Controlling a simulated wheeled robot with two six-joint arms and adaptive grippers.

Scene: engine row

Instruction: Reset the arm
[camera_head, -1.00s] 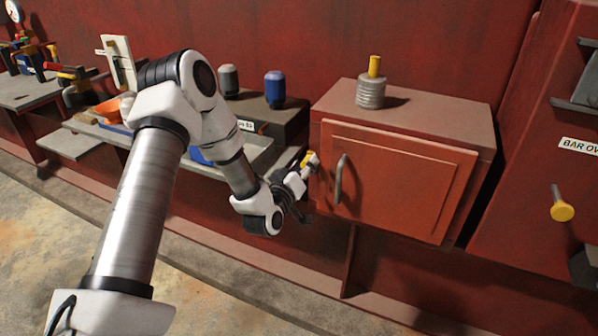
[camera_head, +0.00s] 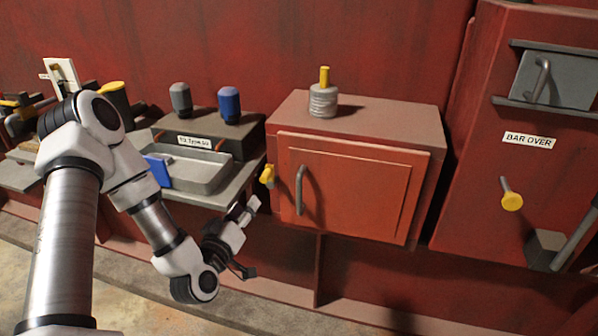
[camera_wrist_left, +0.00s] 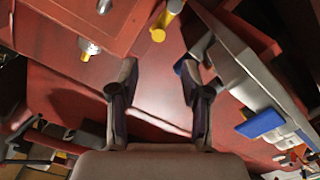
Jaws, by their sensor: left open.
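My left arm comes in from the left in the head view. Its gripper (camera_head: 246,212) is in front of the shelf edge, low and left of the red cabinet (camera_head: 355,185). The cabinet door is shut and has a grey bar handle (camera_head: 299,190). A yellow knob (camera_head: 267,175) sits at the cabinet's left side, above and right of my gripper and apart from it. In the left wrist view the two fingers (camera_wrist_left: 160,75) stand wide apart with nothing between them. My right gripper is in neither view.
A grey canister with a yellow top (camera_head: 323,98) stands on the cabinet. Left of it are a shallow grey tray (camera_head: 200,178), a blue knob (camera_head: 229,104) and a grey knob (camera_head: 181,99). The panel labelled "BAR OVER" (camera_head: 529,141) is at right. Floor in front looks clear.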

